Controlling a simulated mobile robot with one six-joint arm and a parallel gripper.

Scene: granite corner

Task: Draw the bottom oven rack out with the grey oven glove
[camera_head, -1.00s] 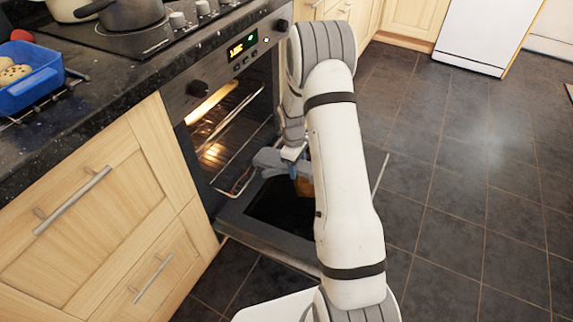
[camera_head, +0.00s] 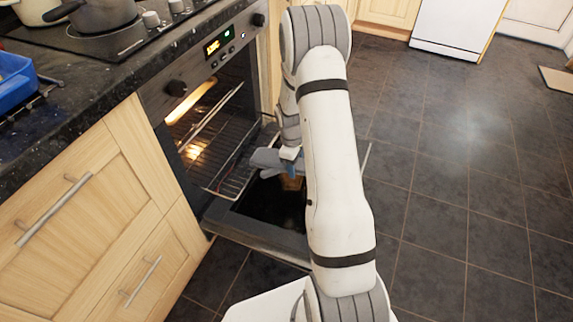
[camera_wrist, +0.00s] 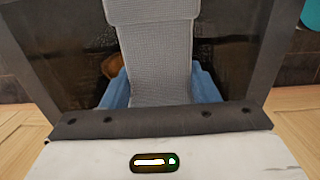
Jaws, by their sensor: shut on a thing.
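The grey oven glove (camera_head: 268,157) lies at the front edge of the bottom oven rack (camera_head: 232,178), a wire rack sticking partly out over the open oven door (camera_head: 256,231). My gripper (camera_head: 291,161) is shut on the glove, above the door; part of it is behind my arm. In the wrist view the glove (camera_wrist: 155,62) runs up between the blue fingers of my gripper (camera_wrist: 158,88). Whether the glove grips the rack's front wire is too small to tell.
The oven (camera_head: 200,125) is lit inside, with another rack (camera_head: 213,115) higher up. A brown thing (camera_head: 292,182) shows by the door under my gripper. Dark countertop (camera_head: 75,100) and wooden cupboards (camera_head: 85,200) stand left. Tiled floor (camera_head: 440,200) is clear at right.

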